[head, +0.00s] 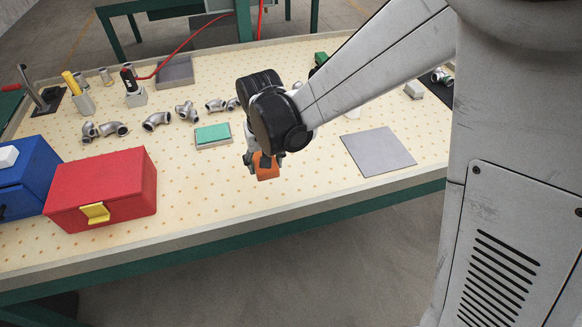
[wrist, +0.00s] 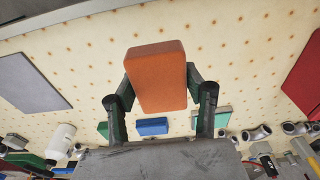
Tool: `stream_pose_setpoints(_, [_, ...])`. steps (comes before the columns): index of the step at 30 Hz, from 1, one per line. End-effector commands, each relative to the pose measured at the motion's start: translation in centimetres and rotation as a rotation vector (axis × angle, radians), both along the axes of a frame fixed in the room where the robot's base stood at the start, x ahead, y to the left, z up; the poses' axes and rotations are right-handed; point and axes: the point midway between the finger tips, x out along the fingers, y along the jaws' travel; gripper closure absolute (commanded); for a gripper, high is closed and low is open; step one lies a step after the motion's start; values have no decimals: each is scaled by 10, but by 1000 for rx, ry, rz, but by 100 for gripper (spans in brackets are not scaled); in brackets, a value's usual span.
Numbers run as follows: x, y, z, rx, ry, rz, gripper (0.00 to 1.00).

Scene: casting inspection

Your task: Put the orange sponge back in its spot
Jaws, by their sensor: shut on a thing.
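The orange sponge (head: 267,172) is held by my gripper (head: 262,158) above the front middle of the pegboard table. In the wrist view the orange sponge (wrist: 156,76) sits between the two fingers of my gripper (wrist: 158,84), one pressing on each side. Beyond it on the table, the wrist view shows a blue block (wrist: 152,126), a green block (wrist: 103,130) to its left and another green block (wrist: 221,118) to its right. In the head view a green block on a pale base (head: 212,134) lies left of my gripper. My arm hides the blue block there.
A red box (head: 105,195) with a yellow latch and a blue box (head: 25,170) stand at the left. A flat grey plate (head: 377,151) lies to the right. Several metal pipe fittings (head: 156,121) lie farther back. A white bottle (wrist: 62,140) stands beyond in the wrist view. The front strip is clear.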

Motion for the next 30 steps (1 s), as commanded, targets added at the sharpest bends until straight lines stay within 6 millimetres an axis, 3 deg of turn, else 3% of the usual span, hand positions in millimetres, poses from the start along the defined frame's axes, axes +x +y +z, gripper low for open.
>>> stream_pose_setpoints(10, [8, -7, -6, 0, 0, -3, 78])
stream_pose_setpoints(24, [65, -74, -59, 0, 0, -4, 78])
stream_pose_setpoints(30, [77, -87, -69, 0, 0, -1, 78])
